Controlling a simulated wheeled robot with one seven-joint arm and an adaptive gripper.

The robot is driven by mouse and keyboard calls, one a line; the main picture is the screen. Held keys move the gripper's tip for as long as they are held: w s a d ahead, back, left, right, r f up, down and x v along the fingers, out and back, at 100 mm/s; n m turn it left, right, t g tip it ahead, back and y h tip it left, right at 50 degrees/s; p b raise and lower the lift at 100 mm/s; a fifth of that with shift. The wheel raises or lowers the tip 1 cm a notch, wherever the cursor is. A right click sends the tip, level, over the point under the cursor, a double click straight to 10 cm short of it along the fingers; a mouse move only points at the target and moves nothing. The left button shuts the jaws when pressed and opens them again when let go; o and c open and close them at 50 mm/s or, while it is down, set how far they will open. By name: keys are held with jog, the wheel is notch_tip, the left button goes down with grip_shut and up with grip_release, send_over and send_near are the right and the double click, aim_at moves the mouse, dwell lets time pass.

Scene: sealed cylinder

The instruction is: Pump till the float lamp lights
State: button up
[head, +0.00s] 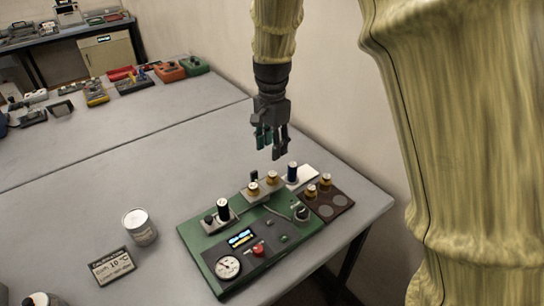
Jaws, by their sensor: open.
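My gripper (271,148) is open and empty. It points down and hangs above the back of the green panel (200,257). The panel carries a round white gauge (228,267), a small lit display (241,238), a red knob (258,249) and a dark rounded fitting (301,212). At its left back stands a black cylinder with a pale top (223,210), beside a small black knob (209,220). I cannot tell which part is the pump or the float lamp, and no lamp is clearly lit.
A brown tray (337,207) is at right. A white can (139,227) and label plate (112,266) are at left. Several devices (170,71) lie farther back. The middle table is clear.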

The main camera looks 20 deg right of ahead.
jog(key=shift+r, duration=0.55)
